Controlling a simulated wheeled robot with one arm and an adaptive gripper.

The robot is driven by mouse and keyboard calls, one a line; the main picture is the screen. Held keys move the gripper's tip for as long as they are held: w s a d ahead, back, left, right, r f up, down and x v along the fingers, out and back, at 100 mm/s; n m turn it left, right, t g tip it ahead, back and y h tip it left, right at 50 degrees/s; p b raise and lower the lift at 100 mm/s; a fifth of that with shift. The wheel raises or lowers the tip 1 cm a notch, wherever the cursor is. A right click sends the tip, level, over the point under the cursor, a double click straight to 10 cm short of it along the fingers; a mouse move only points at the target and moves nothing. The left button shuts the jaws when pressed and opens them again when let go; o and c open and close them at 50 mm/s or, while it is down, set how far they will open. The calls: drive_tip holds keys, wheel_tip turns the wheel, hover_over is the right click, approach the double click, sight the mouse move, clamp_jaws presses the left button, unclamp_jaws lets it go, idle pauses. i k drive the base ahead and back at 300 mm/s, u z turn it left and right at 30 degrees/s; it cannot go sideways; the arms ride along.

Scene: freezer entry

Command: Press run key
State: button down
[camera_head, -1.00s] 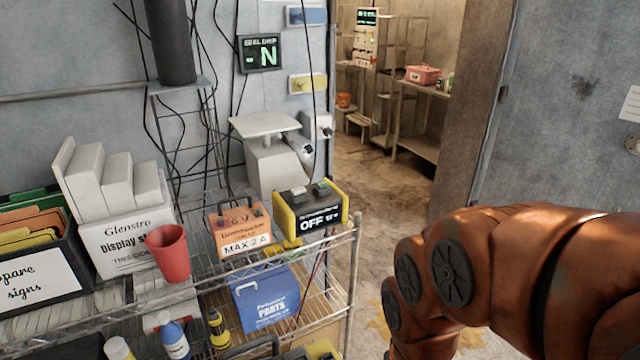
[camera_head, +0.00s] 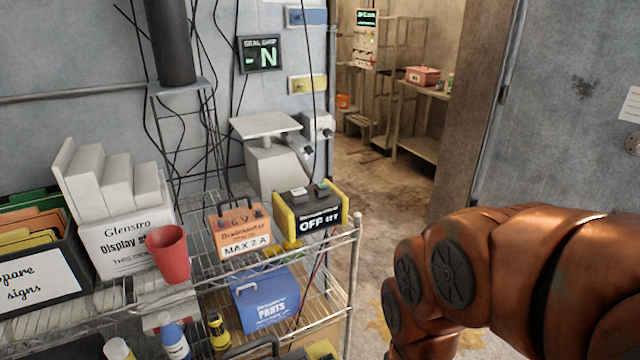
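I cannot read any label on the keys, so I cannot tell which is the run key. A panel (camera_head: 367,40) with a green-lit screen and small lights hangs in the room beyond the doorway. My orange-brown arm fills the lower right of the picture. My gripper is not in the picture.
The wire shelf (camera_head: 352,262) also holds an orange battery box (camera_head: 240,232), a blue parts box (camera_head: 264,298), a red cup (camera_head: 169,254) and white display boxes. A wall display (camera_head: 260,53) shows a green N. The doorway floor (camera_head: 370,185) is open.

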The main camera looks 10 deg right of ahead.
sight(323, 185)
drive_tip(key=u, duration=3.05)
drive_tip(key=k, duration=1.1)
drive_tip(key=z, duration=1.25)
drive_tip(key=i, duration=0.5)
drive_tip(key=z, duration=0.05)
